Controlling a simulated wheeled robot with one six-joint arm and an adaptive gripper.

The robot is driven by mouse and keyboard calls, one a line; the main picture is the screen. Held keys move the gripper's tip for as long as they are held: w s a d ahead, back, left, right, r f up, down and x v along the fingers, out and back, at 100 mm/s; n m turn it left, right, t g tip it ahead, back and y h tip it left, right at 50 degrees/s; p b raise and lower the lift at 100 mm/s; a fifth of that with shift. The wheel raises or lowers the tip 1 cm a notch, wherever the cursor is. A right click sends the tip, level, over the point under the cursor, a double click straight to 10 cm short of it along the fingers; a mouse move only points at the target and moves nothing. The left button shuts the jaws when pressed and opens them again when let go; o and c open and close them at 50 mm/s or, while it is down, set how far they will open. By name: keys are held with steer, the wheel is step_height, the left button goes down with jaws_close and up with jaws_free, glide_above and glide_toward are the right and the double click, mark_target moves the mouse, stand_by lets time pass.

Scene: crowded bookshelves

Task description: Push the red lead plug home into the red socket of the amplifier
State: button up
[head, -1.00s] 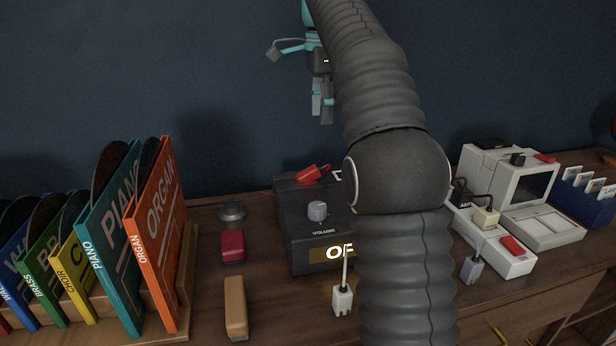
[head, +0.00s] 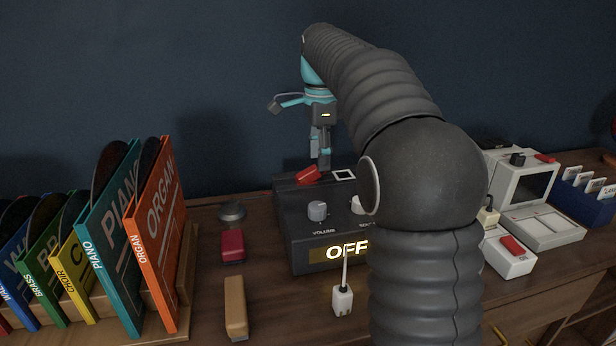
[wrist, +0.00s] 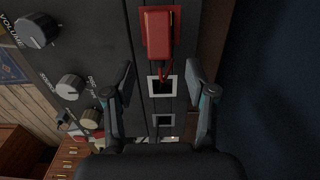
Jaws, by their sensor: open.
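The red lead plug (head: 308,174) sits tilted on top of the black amplifier (head: 290,225), toward the back left. The wrist view shows the plug (wrist: 159,30) from above, with a red lead running from it over a white-framed socket (wrist: 174,86). A grey-framed socket (wrist: 163,121) lies below that. I see no red socket; it may be under the plug. How deep the plug sits cannot be told. My gripper (head: 320,161) is above the amplifier's top, beside the plug. In the wrist view my gripper (wrist: 161,75) is open and empty, its fingers either side of the white-framed socket.
The amplifier's front has knobs, including the volume knob (head: 317,210), and a lit OFF display (head: 338,252). Red (head: 232,246) and tan (head: 236,307) blocks and record sleeves (head: 160,220) are left. A white device (head: 540,195) stands right.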

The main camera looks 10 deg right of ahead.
steer(key=shift+a+f, duration=0.1)
steer(key=shift+f, duration=1.6)
jaws_close()
steer(key=shift+r, duration=0.45)
steer(key=r, duration=0.3)
steer(key=shift+s+d+r, duration=0.15)
steer(key=shift+d+r, duration=0.15)
steer(key=shift+r, duration=0.1)
steer(key=s+d+r, duration=0.6)
steer(key=d, duration=0.3)
steer(key=shift+r, duration=0.15)
